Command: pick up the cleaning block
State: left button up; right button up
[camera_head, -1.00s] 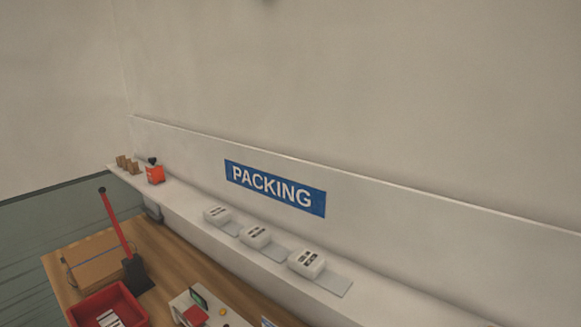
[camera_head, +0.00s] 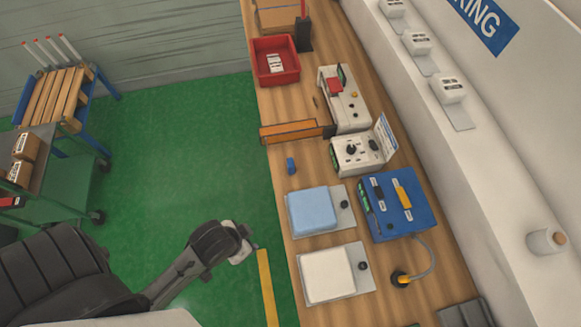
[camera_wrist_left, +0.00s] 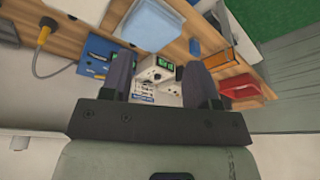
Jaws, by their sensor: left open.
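A small blue block (camera_head: 291,165) lies on the wooden bench near its floor-side edge; I take it as the cleaning block, though its details are too small to be sure. My right gripper is not in view.
Close to the block are an orange bar (camera_head: 292,131), a light blue pad (camera_head: 313,208) on a plate and a white tester (camera_head: 357,155). A white pad (camera_head: 327,276), blue box (camera_head: 385,190) and red bin (camera_head: 290,72) share the bench. Green floor (camera_head: 190,150) is open beside it.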

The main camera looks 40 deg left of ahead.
pick_arm(q)
jog(key=shift+w+a+r, duration=0.15)
jog(key=shift+w+a, duration=0.25)
jog(key=shift+a, duration=0.15)
jog(key=shift+o, duration=0.4)
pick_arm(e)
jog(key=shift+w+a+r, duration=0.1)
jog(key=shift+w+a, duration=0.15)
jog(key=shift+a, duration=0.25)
pick_arm(q)
jog(key=shift+s, duration=0.1)
